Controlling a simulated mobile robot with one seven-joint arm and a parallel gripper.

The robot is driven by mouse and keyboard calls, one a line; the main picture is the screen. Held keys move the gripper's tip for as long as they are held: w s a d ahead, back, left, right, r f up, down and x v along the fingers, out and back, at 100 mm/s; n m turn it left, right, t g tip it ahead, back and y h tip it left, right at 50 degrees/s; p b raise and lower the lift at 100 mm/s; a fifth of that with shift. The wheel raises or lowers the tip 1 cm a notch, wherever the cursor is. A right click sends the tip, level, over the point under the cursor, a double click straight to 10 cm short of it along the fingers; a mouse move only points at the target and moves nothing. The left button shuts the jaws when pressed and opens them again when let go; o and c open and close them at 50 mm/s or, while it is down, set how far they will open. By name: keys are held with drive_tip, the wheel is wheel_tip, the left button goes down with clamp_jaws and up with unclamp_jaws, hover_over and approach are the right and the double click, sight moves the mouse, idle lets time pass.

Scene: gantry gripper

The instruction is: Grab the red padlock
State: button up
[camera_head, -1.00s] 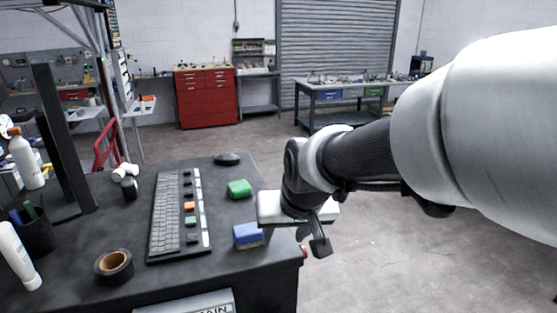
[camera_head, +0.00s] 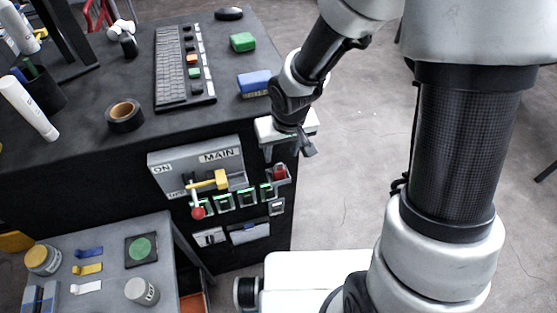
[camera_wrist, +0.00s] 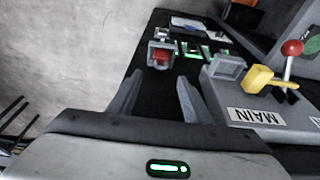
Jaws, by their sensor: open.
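The red padlock (camera_head: 280,173) sits in a small grey holder at the right end of the desk's front panel. In the wrist view the red padlock (camera_wrist: 160,56) shows ahead, roughly in line with the gap between my fingers, with the grey holder around it. Its shackle cannot be made out. My gripper (camera_head: 288,152) is beside the desk's right front corner, just above the padlock. In the wrist view my gripper (camera_wrist: 159,84) has its two fingers spread with nothing between them, apart from the padlock.
Left of the padlock is a grey MAIN switch box (camera_head: 167,180) with a yellow handle (camera_head: 210,181) and a red-knobbed lever (camera_head: 198,212). Green-lit sockets (camera_head: 223,202) line the panel. A lower grey table (camera_head: 110,270) stands front left. Floor right of the desk is open.

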sight(279, 164)
drive_tip(key=shift+x, duration=2.95)
drive_tip(key=shift+s, duration=0.1)
clamp_jaws()
